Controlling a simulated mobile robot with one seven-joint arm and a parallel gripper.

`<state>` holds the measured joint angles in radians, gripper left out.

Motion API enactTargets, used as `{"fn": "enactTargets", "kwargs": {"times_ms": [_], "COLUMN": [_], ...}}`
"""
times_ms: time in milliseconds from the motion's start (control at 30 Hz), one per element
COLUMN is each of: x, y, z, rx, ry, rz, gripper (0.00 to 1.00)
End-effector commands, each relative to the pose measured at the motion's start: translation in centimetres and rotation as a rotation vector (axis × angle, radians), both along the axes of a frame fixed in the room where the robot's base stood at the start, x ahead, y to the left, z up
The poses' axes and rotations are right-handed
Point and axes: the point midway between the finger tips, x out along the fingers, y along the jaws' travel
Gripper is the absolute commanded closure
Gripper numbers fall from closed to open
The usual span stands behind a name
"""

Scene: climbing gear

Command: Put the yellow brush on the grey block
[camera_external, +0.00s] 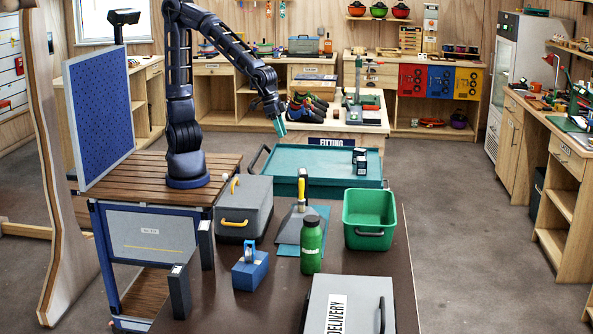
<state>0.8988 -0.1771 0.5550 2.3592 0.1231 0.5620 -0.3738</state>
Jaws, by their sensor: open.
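My gripper (280,126), with teal fingertips, hangs empty in the air above the far edge of the teal tray, away from the workbench items. An upright yellow-handled tool (302,190) stands mid-bench with a grey, flared lower part; it may be the yellow brush, but I cannot tell for sure. A small yellow piece (234,184) also shows at the top of the grey case. Two narrow dark grey upright blocks stand at the bench's left side, one nearer (180,292) and one farther (206,246); which is the grey block is unclear.
The grey case (258,194), green bottle (312,246), green bin (370,220), blue padlock-like block (250,272) and delivery box (347,306) crowd the brown bench (222,312). The teal tray (322,164) behind holds small dark items at right; its middle is clear.

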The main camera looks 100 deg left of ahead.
Motion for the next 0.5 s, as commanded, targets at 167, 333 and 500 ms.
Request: {"fn": "enactTargets", "kwargs": {"times_ms": [167, 333, 500], "x": [-2.5, -5.3, -8.5], "y": [3.8, 6.7, 9.3], "z": [2.2, 4.1, 5.7], "rx": [-0.019, -0.023, -0.015], "ry": [0.002, -0.002, -0.014], "rz": [0.015, 0.022, 0.030], "gripper": [0.59, 0.59, 0.59]}}
